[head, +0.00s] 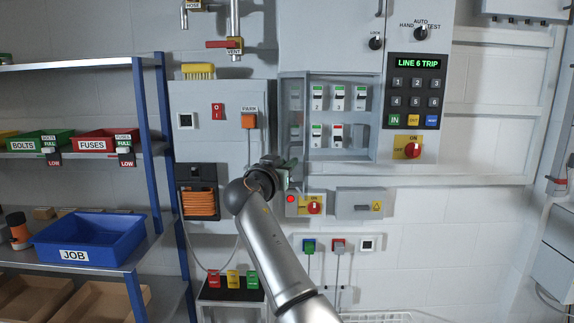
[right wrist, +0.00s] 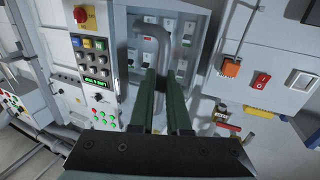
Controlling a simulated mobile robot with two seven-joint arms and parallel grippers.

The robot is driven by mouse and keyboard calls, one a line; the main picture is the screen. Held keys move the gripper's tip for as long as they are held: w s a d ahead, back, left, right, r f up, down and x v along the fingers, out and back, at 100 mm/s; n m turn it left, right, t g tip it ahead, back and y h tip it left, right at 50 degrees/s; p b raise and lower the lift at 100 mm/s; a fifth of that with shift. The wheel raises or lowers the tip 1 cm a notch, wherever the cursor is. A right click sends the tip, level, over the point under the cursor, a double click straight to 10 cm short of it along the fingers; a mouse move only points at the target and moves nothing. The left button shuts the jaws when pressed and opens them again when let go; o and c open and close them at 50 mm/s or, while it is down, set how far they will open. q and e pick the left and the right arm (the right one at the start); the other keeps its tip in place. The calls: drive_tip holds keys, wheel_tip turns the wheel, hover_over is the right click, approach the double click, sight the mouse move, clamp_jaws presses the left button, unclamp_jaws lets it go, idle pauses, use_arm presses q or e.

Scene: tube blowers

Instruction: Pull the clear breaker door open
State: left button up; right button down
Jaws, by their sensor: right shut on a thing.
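The breaker box (head: 342,155) is on the wall at the centre of the head view, with rows of white breakers inside. Its clear door (head: 297,113) is hard to make out; the leftmost breakers look paler, as if seen through it. How far it stands open I cannot tell. My right gripper (head: 289,170) is at the box's lower left corner. In the right wrist view, its green fingers (right wrist: 166,76) are shut on the grey curved handle (right wrist: 163,36) in front of the breakers. My left gripper is out of view.
A keypad panel (head: 414,90) reading LINE 6 TRIP is right of the box. A switch box with a red knob (head: 314,207) is just below my gripper. A grey cabinet (head: 225,150) is close on the left. Shelves with bins (head: 88,238) stand farther left.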

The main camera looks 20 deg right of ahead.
drive_tip(key=c, duration=1.2)
unclamp_jaws()
drive_tip(key=shift+o, duration=0.2)
use_arm(q)
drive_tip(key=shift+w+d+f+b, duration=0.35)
drive_tip(key=shift+b, duration=0.5)
use_arm(e)
drive_tip(key=v, duration=1.2)
drive_tip(key=shift+s+a, duration=0.15)
drive_tip(key=shift+s, duration=0.05)
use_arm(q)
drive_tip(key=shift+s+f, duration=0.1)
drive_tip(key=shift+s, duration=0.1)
